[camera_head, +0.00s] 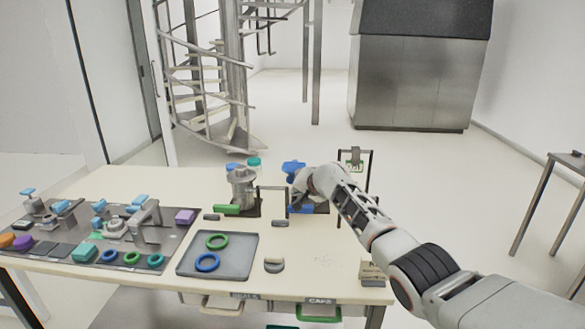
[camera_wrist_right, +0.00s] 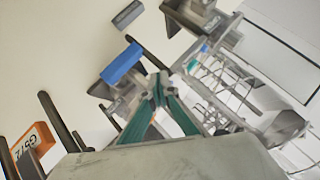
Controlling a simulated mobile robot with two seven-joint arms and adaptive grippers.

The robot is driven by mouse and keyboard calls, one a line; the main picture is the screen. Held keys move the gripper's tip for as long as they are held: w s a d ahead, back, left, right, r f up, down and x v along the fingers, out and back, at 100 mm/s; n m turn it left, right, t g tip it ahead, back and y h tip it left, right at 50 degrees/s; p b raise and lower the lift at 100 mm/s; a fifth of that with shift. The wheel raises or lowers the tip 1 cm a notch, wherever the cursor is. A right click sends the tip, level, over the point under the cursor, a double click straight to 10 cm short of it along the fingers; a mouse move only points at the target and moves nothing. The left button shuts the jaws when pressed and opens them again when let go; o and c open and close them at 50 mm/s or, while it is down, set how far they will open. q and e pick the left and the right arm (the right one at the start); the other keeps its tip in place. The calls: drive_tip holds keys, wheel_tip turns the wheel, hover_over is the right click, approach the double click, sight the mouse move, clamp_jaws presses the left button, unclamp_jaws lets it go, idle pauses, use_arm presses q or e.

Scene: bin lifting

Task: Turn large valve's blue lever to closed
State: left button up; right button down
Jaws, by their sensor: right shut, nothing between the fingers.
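A blue valve head (camera_head: 293,167) stands upright on the far middle part of the table, just behind my right gripper. A blue bar (camera_head: 300,209) lies low in front of it. I cannot tell which blue part is the large valve's lever. My right gripper (camera_head: 303,188) is beside these parts, and its fingers are partly hidden by its wrist. In the right wrist view, the teal fingers (camera_wrist_right: 158,92) meet at the tips with nothing between them. A blue bar (camera_wrist_right: 122,63) on a grey metal body lies close beside the tips; contact is unclear. My left gripper is not in view.
A metal pot-like fitting (camera_head: 242,185) with a green bar (camera_head: 227,209) stands left of the gripper. A thin dark frame (camera_head: 368,175) rises at right. A grey tray (camera_head: 240,268) holds rings. A dark mat (camera_head: 165,255) carries several small fittings.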

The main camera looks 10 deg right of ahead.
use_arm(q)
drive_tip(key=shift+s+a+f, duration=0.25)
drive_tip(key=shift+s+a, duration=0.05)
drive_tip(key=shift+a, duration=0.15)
use_arm(e)
drive_tip(key=s+a+r, duration=0.3)
drive_tip(key=s+r, duration=0.8)
drive_tip(key=r, duration=0.1)
drive_tip(key=shift+s+a, duration=0.2)
drive_tip(key=shift+s, duration=0.1)
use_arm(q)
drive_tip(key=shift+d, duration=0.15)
